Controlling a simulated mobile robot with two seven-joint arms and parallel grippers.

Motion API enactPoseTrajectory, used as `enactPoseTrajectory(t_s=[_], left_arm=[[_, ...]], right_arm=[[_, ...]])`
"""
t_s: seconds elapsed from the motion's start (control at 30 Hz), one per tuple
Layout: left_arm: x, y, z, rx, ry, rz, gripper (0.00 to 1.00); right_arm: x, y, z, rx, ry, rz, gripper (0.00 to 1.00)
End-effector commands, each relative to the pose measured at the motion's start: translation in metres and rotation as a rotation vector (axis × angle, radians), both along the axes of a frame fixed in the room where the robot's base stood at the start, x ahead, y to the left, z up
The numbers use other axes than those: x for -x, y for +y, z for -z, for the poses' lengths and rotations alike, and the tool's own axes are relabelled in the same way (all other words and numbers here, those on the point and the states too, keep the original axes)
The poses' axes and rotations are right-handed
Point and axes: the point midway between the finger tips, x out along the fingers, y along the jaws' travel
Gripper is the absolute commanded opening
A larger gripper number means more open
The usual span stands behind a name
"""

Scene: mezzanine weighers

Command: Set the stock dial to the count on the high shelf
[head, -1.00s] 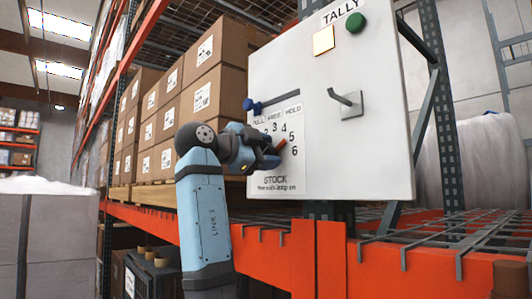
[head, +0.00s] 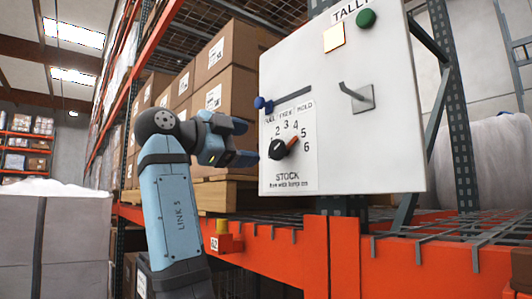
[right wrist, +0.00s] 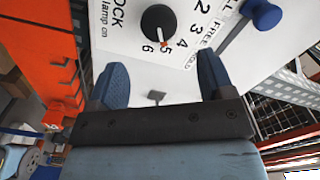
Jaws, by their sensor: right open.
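The stock dial (head: 278,148) is a black knob with an orange pointer on a white panel (head: 400,150). Its pointer is toward 5, and the dial in the right wrist view (right wrist: 158,20) agrees. A blue-knobbed lever (head: 260,103) sits at the left end of its slot, above the PULL, FREE and HOLD labels. A square lamp (head: 334,37) glows pale yellow beside a green button (head: 366,19) under TALLY. My right gripper (head: 245,142) is open and empty, left of the dial and apart from it. My left gripper is not in view.
Cartons (head: 217,85) stand on a pallet behind the panel's left side; their full count is hidden. A grey hook-like handle (head: 357,97) juts from the panel. An orange rack beam (head: 270,250) runs below, carrying a small red and yellow fixture (head: 223,240).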

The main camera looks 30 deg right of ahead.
Motion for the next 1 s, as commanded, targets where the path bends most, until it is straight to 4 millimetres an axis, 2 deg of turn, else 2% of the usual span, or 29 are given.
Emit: enactPoseTrajectory(t_s=[0.1,0.3,0.9,1.0], left_arm=[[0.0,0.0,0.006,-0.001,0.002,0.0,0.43],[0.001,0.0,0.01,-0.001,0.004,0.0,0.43],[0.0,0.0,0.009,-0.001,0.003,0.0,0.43],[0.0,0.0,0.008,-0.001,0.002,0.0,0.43]], right_arm=[[0.002,0.023,0.001,0.001,0.0,-0.002,0.75],[0.003,0.044,0.0,0.0,-0.001,0.001,0.75],[0.003,0.047,0.0,0.0,0.001,0.0,0.75],[-0.006,0.045,0.01,0.008,0.031,-0.015,0.75]])
